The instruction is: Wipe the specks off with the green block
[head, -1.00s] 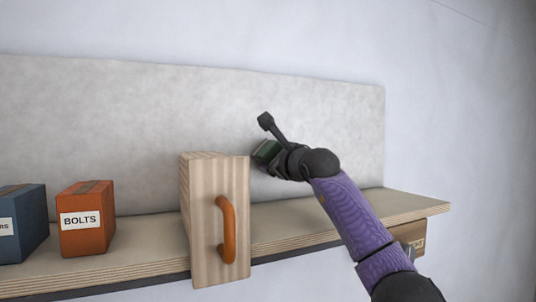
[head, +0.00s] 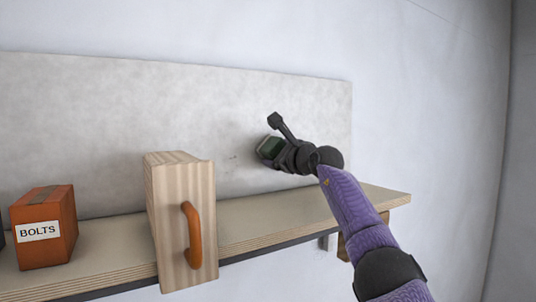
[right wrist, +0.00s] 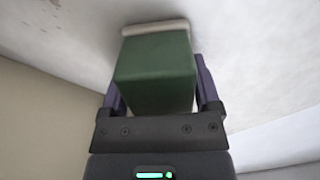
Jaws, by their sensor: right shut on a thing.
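The green block (head: 270,148) is held by my right gripper (head: 277,152) up against the grey panel (head: 120,110) on the wall. In the right wrist view the green block (right wrist: 155,72) sits between the two fingers of the gripper (right wrist: 160,95), with a pale pad at its far end against or very close to the panel (right wrist: 255,50). A few faint dark specks (head: 232,157) show on the panel just left of the block. Whatever lies behind the block and gripper is hidden. My left gripper is out of view.
A shelf (head: 260,228) runs below the panel. A wooden box with an orange handle (head: 170,215) stands on it left of my right arm. An orange box labelled BOLTS (head: 45,228) stands farther left. The shelf right of the wooden box is clear.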

